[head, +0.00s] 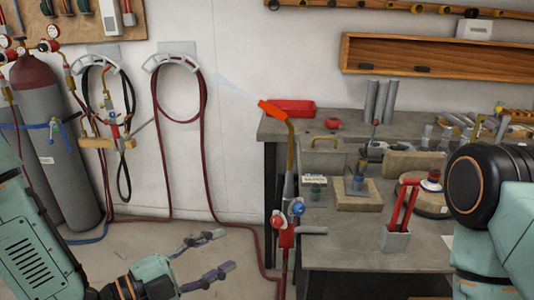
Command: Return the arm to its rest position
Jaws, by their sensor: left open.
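My left arm comes in from the lower left, pale green with a dark wrist. Its gripper (226,250) is open, with two dark fingers spread apart and nothing between them. It is low over the floor, left of the workbench (350,258). My right arm (493,195) shows at the right edge as a black round joint and pale green links. Its gripper is out of the picture.
A torch (285,235) with an orange tip and faint bluish streak stands upright at the bench's left edge. Red hoses (205,165) hang on the wall and run along the floor. Gas cylinders (55,150) stand at left. Tools and blocks crowd the bench.

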